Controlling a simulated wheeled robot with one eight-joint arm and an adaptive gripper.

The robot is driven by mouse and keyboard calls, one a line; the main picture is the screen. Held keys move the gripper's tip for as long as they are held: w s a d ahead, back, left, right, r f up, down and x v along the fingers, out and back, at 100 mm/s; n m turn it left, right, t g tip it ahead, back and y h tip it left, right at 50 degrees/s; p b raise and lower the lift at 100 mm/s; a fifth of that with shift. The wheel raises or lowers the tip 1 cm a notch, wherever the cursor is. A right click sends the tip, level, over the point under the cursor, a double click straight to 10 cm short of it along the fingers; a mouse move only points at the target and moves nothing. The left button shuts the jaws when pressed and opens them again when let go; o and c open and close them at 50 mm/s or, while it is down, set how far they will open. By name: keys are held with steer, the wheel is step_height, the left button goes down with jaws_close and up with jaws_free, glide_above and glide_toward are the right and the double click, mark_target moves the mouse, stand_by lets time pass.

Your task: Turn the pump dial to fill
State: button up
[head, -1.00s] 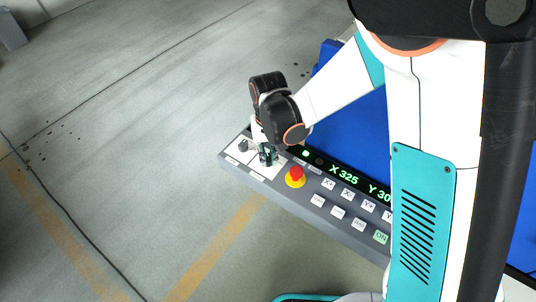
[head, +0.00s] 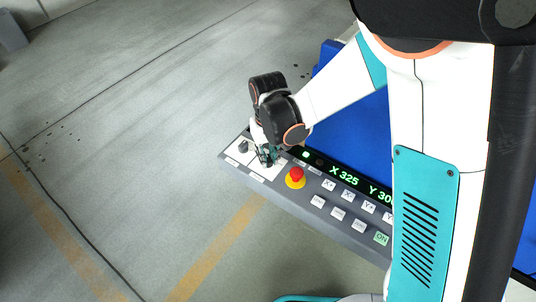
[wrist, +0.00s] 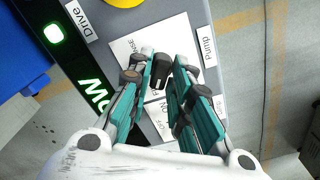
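The control panel (head: 273,186) has a white plate at its left end. In the wrist view, a small black dial knob (wrist: 161,72) stands on the white plate (wrist: 127,44), near the "Pump" label (wrist: 207,45). My gripper (wrist: 164,62) points down at the plate, its teal fingers on either side of the knob. Narrow gaps seem to show beside the knob, so the fingers look open; firm contact is not visible. The dial's printed markings are mostly covered.
A red emergency button (head: 296,175) on a yellow base sits just right of my gripper. A green-lettered display (head: 344,175) and several keys extend rightwards. A blue machine body (head: 350,128) stands behind the panel. The floor to the left is clear.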

mark_target(268, 157)
steer(key=shift+o, duration=0.5)
step_height(268, 157, up, 12)
stand_by(0.4)
steer(key=shift+d, duration=0.1)
